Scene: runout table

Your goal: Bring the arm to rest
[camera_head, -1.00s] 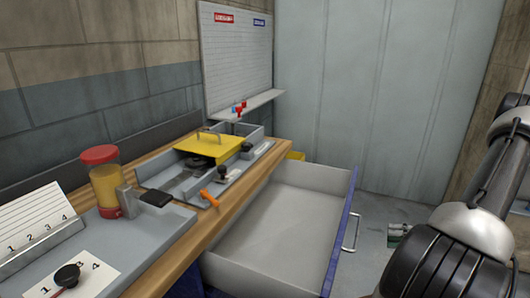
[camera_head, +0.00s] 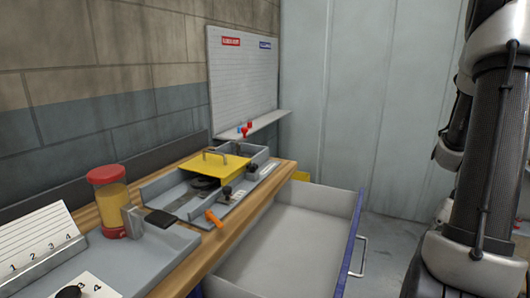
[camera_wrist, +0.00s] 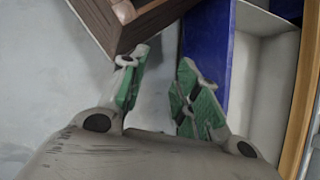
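My gripper (camera_wrist: 162,78) shows in the wrist view with its two green-padded fingers apart and nothing between them. It points toward the floor beside the blue front of the open drawer (camera_wrist: 205,42). In the head view my arm (camera_head: 485,170) stands nearly upright along the right edge. My gripper is not visible in that view. The drawer (camera_head: 285,245) is pulled out below the bench, with its handle (camera_head: 360,258) toward my arm.
The wooden bench (camera_head: 232,232) carries a grey tray with a yellow lid (camera_head: 216,167), an orange-handled item (camera_head: 213,218) and a red-capped jar (camera_head: 109,200). A brown box-like thing (camera_wrist: 125,25) is close to the left finger in the wrist view. Floor (camera_head: 390,232) shows beyond the drawer.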

